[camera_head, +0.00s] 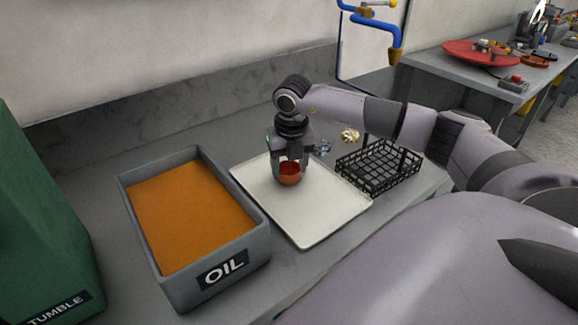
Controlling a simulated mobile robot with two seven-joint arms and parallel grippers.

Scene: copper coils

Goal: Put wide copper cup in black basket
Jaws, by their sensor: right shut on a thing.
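The wide copper cup (289,177) is a small reddish cup over the white tray (316,223), near its far left part. My right gripper (290,165) points down and is shut on the cup. I cannot tell whether the cup touches the tray or hangs just above it. The black basket (379,177) is a low wire-mesh basket to the right of the tray, standing on the grey counter, and it looks empty. My right arm reaches in from the right, above the basket's far side. My left gripper is not in view.
A grey bin of orange oil (190,216) labelled OIL stands left of the tray. A green machine (40,220) labelled TUMBLE is at far left. Small gold (350,135) and bluish (323,147) pieces lie behind the tray. A blue pipe (372,24) hangs at the wall.

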